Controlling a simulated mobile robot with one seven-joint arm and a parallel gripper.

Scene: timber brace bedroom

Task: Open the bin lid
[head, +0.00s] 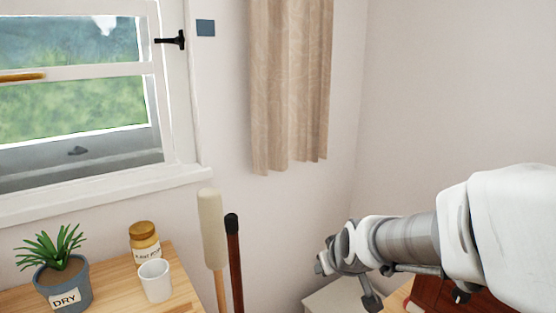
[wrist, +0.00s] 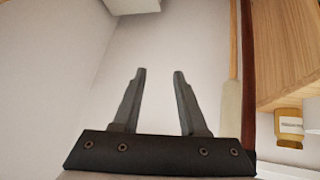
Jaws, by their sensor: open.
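A pale box-like top (head: 328,298), which appears to be the bin, stands low in the corner in the head view, partly behind my arm's end. Its front and any lid edge are out of frame or hidden. In the wrist view, which appears upside down, a white edge (wrist: 130,5) at the top may be the same bin. My gripper (wrist: 160,72) is open and empty, its two dark fingers apart against the plain wall. In the head view my arm reaches from the right and ends just above the pale top; I cannot tell the exact gap.
A wooden desk (head: 185,290) holds a potted plant (head: 62,280), a jar (head: 145,242) and a white cup (head: 155,281). A pale-headed pole (head: 212,230) and a dark pole (head: 235,260) stand between desk and bin. A reddish-brown item (head: 435,293) lies under my arm. A curtain (head: 290,85) hangs behind.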

